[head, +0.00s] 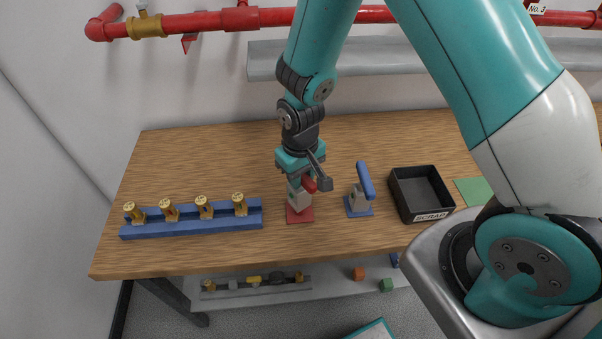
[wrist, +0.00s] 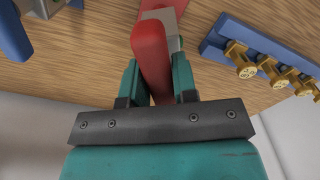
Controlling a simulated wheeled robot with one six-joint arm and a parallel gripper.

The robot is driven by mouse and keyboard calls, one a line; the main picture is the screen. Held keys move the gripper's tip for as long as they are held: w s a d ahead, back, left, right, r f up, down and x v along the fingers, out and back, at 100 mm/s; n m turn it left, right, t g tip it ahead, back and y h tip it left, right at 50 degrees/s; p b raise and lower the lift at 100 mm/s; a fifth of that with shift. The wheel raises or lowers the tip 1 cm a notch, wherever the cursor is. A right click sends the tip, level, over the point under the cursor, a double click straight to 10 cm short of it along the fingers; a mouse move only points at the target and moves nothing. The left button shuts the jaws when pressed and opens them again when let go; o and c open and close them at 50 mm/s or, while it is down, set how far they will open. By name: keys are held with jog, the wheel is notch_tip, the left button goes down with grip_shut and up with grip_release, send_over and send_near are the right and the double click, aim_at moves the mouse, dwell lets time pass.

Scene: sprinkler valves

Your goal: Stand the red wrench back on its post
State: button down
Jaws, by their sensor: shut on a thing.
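My gripper (wrist: 157,85) is shut on the red wrench (wrist: 150,52), with one finger on each side of its handle. In the head view my gripper (head: 299,168) points down just above the grey post (head: 299,200), which stands on a red square base (head: 300,216). A bit of the red wrench (head: 310,185) shows at the post's top, beside the gripper. In the wrist view the grey post (wrist: 158,8) lies right behind the far end of the wrench. The gripper hides much of the wrench in the head view, and I cannot tell whether it is seated on the post.
A blue wrench (head: 366,180) stands on its post close to the right. A black SCRAP bin (head: 447,196) and green pad (head: 473,190) are farther right. A blue rail (head: 190,226) with several brass valves is at left. The back of the wooden bench (head: 200,150) is clear.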

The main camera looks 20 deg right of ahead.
jog(key=shift+f+b, duration=1.45)
jog(key=shift+f, duration=0.5)
jog(key=c, duration=0.8)
grip_release()
notch_tip(320, 180, up, 17)
jog(key=shift+r+b, duration=0.2)
jog(key=shift+b, duration=0.6)
jog(key=s+a+r+n+y, duration=0.1)
jog(key=s+r, duration=0.2)
jog(key=s, duration=0.3)
jog(key=s+a+r+n+y, duration=0.1)
jog(key=s+a+r+n, duration=0.1)
jog(key=s, duration=0.4)
jog(key=s+a+r+n+y, duration=0.1)
jog(key=s+r+y, duration=0.1)
jog(key=s+r, duration=0.2)
jog(key=shift+s+a+n, duration=0.15)
jog(key=shift+s, duration=0.4)
jog(key=shift+s+a+n, duration=0.15)
jog(key=shift+s, duration=0.4)
